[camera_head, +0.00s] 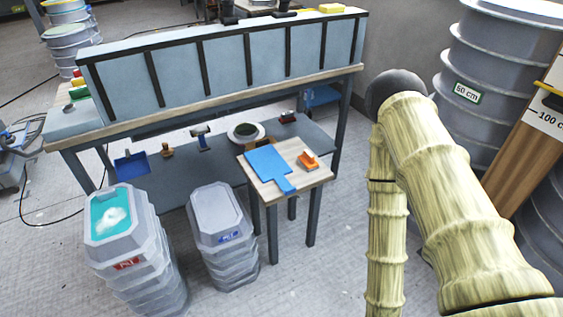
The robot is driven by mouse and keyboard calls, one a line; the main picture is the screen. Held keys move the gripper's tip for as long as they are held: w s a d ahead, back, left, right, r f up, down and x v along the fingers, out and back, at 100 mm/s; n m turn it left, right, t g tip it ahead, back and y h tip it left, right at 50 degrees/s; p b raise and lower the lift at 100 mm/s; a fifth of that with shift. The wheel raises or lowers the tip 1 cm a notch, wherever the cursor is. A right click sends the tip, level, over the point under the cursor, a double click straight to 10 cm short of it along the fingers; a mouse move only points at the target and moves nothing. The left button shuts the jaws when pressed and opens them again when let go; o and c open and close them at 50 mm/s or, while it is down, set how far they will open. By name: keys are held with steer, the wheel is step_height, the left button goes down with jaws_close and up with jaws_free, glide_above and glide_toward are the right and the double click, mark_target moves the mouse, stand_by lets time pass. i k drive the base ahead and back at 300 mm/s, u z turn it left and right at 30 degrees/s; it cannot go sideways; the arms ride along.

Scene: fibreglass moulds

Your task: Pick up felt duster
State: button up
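I cannot single out the felt duster with certainty. On the low shelf of the workbench, a small dark block with a reddish part (288,118) lies at the right; it is too small to tell what it is. An orange item with a pale part (308,160) lies on the small wooden table (315,177), beside a blue flat board with a handle (268,165). My arm's pale green, ribbed links fill the right of the view, bent at a dark round joint. My gripper is out of view.
The workbench (150,125) carries a long grey-blue panel mould (225,68). Its shelf also holds a blue dustpan-like item (131,163) and a round dish (245,132). Two grey bin stacks (150,262) (229,257) stand in front. Large grey drums (470,115) stand right.

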mark_target(307, 160)
steer(key=u, duration=1.25)
steer(key=i, duration=1.2)
steer(key=z, duration=1.15)
